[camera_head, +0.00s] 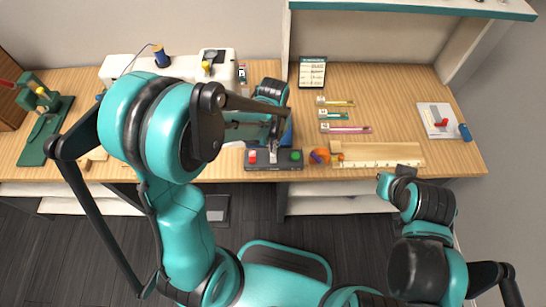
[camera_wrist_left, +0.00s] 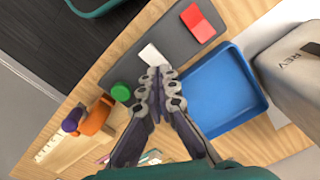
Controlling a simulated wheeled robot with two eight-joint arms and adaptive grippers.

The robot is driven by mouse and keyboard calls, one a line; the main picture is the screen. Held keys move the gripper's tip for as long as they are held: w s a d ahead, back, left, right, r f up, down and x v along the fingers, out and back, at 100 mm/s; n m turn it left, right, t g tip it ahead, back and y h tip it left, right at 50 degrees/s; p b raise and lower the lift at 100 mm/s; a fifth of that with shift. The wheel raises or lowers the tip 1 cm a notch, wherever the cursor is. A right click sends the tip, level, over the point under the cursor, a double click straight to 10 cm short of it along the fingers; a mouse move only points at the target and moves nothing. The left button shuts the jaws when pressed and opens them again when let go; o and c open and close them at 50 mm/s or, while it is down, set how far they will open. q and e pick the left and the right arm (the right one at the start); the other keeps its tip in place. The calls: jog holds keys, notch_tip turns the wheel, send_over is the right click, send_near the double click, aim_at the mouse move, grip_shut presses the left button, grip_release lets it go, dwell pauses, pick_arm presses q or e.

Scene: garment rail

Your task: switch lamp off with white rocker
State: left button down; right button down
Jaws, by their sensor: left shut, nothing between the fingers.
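A dark grey switch panel (camera_head: 259,166) lies at the table's front edge and also shows in the left wrist view (camera_wrist_left: 178,41). It carries a red rocker (camera_wrist_left: 198,22), a white rocker (camera_wrist_left: 153,55) and a round green button (camera_wrist_left: 121,92). In the head view the white rocker sits between the red rocker (camera_head: 252,156) and the green button (camera_head: 295,155). My left gripper (camera_wrist_left: 160,73) is shut and empty, its tips right at the white rocker's near edge; I cannot tell whether they touch. I cannot clearly identify a lamp.
A blue tray (camera_wrist_left: 226,88) lies beside the panel. An orange object (camera_head: 320,156) and a wooden ruler (camera_head: 385,162) lie to its right. A white sewing machine (camera_head: 125,64) stands behind on the left. A white plate with a red part (camera_head: 437,115) lies far right.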

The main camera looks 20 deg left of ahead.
pick_arm(q)
jog(key=shift+f+b, duration=0.9)
jog(key=shift+f, duration=0.15)
dwell(0.4)
notch_tip(320, 180, up, 7)
jog(key=p, duration=0.5)
dwell(0.3)
jog(key=shift+r, duration=0.1)
dwell(0.3)
jog(key=s+a+r+n+t, duration=0.1)
jog(key=s+a+r+t, duration=0.1)
jog(key=s+r, duration=0.3)
jog(key=s+a+r+n+t, duration=0.1)
jog(key=s+a+r+t, duration=0.1)
jog(key=s+r+t, duration=0.3)
notch_tip(320, 180, up, 3)
jog(key=shift+s+a+n, duration=0.15)
jog(key=shift+a+n, duration=0.2)
jog(key=shift+n, duration=0.05)
